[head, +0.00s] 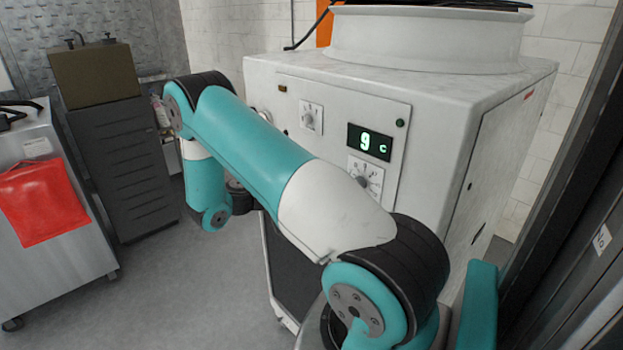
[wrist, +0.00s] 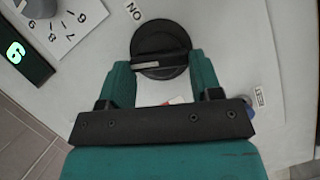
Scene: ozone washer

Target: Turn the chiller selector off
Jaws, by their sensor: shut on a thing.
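The chiller (head: 480,115) is the white cabinet in the head view. Its selector (wrist: 160,42) is a round black knob with a raised bar and a pale line, seen in the wrist view. An ON label (wrist: 133,12) sits beside the knob, upside down in this view. My gripper (wrist: 163,62) has its two teal fingers on either side of the knob's bar and is shut on it. In the head view my arm hides the gripper and the selector.
A lit display (head: 369,142) reads 9 C on the chiller's panel, with an upper dial (head: 311,117) and a lower numbered dial (head: 372,180) nearby. A grey drawer cabinet (head: 125,165) and a trolley with a red cloth (head: 45,203) stand left. Some floor there is clear.

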